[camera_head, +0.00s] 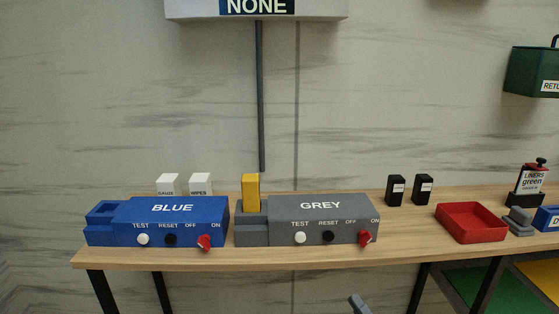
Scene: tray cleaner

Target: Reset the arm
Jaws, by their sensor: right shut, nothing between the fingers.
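My right gripper (357,303) just shows at the bottom edge, right of the middle, below and in front of the table. It is shut and empty, apart from everything on the table; most of its arm is out of frame. My left gripper is not in view. A blue box (172,212) labelled BLUE and a grey box (318,213) labelled GREY stand side by side on the table. Each has a white TEST button, a black RESET button and a red OFF/ON knob. A yellow block (250,192) stands upright in the grey box's left end. The blue box's left socket looks empty.
The wooden table (405,232) holds a red tray (470,223), two black containers (395,190), two white cartons (201,183), a liners dispenser (531,180) and a small grey item (518,222). A sign reading NONE (257,8) hangs above. A green bin (530,72) is upper right.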

